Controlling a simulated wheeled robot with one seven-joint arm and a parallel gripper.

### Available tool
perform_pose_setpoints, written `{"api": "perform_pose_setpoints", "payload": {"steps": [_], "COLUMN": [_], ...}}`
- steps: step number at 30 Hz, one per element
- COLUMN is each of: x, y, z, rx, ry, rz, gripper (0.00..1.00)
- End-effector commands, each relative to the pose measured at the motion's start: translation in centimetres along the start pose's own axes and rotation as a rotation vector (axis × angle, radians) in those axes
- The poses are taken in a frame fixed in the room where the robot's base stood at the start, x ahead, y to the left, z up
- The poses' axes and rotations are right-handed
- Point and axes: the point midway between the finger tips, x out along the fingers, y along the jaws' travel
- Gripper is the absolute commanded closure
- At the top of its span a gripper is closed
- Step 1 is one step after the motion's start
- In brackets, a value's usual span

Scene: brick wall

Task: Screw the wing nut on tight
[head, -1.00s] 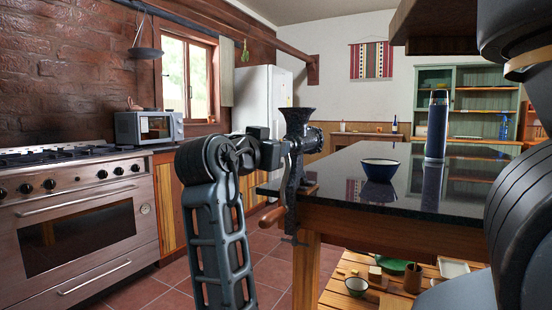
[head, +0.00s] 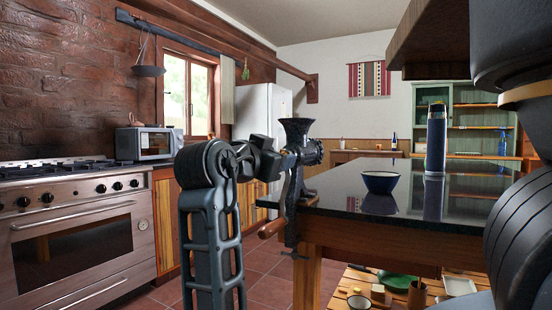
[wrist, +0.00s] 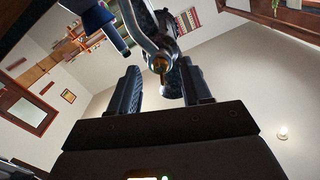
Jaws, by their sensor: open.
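A dark meat grinder (head: 297,132) is clamped to the near left corner of the table. Its crank (head: 287,192) hangs down with a wooden grip (head: 272,229). My gripper (head: 279,159) is at the crank's hub, left of the grinder; its fingers are hard to make out in the head view. In the wrist view my gripper (wrist: 160,70) is open, with one finger on each side of a small brass-coloured piece, likely the wing nut (wrist: 160,66), at the crank hub. I cannot tell whether either finger touches it. The wing nut is not discernible in the head view.
The dark glossy tabletop (head: 335,200) holds a blue bowl (head: 380,182) and a tall blue flask (head: 436,140). A slatted lower shelf (head: 395,297) carries several dishes. A stove (head: 75,235) and a microwave (head: 150,143) stand at the left. Tiled floor (head: 265,268) lies open between.

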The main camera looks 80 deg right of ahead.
Motion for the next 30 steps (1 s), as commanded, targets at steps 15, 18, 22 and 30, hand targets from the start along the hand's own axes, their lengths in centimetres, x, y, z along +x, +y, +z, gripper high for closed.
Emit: {"api": "perform_pose_setpoints", "payload": {"steps": [15,18,22,30], "x": [-1.4,-2.3,-3.5,-5.7], "y": [-0.1,-0.1,-0.1,0.0], "z": [0.0,0.0,0.1,0.0], "rx": [0.000,-0.001,-0.001,0.000], "ry": [0.001,0.000,0.000,0.000], "rz": [-0.004,-0.003,-0.002,-0.002], "gripper": [0.55,0.55,0.55,0.55]}}
